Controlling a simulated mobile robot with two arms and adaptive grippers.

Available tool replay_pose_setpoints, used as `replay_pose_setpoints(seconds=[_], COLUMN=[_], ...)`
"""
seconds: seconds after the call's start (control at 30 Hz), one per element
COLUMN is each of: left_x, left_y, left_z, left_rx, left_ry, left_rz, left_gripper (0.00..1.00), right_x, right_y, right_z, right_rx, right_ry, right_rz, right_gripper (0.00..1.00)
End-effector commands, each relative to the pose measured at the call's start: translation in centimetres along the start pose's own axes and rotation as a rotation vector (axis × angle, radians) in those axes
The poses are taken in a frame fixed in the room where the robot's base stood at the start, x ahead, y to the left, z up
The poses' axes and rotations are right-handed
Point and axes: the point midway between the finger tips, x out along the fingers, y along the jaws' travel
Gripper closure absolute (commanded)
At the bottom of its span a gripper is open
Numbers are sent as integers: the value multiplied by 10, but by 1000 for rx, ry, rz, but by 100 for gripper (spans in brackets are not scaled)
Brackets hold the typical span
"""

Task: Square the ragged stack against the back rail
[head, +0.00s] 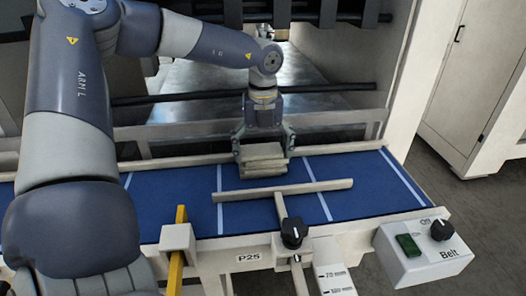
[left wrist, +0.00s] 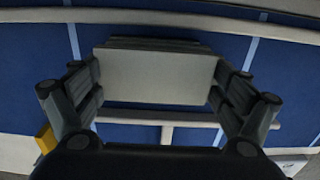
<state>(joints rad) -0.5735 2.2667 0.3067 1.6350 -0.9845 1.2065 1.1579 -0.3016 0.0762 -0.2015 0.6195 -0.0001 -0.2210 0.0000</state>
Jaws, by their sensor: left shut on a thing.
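The ragged stack (head: 263,167) is a small pile of flat pale pieces on the blue belt, with layers that do not line up. My left gripper (head: 263,150) points down and is shut on it, one finger at each side. In the left wrist view the stack's top piece (left wrist: 158,78) lies between the fingers, and darker lower edges stick out on the far side. The back rail (head: 190,155) runs along the belt's far edge; it also shows in the left wrist view (left wrist: 180,20), with a strip of blue between it and the stack. My right gripper is out of view.
A T-shaped cream bar (head: 320,186) lies across the belt in front of the stack, its stem leading to a black knob (head: 293,232). A belt switch box (head: 424,250) is at the front right. The belt (head: 365,185) is clear on the right.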

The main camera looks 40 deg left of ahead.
Motion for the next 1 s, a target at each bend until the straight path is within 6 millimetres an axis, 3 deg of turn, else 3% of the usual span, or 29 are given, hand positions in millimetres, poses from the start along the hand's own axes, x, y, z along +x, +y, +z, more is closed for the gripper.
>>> replay_pose_setpoints(seconds=[1.0], left_x=[0], left_y=[0], left_z=[15], left_rx=[-1], left_ry=[0], left_rz=[0], left_gripper=[33], right_x=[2], right_y=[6], right_z=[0], right_rx=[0], right_ry=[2], right_rz=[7], right_gripper=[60])
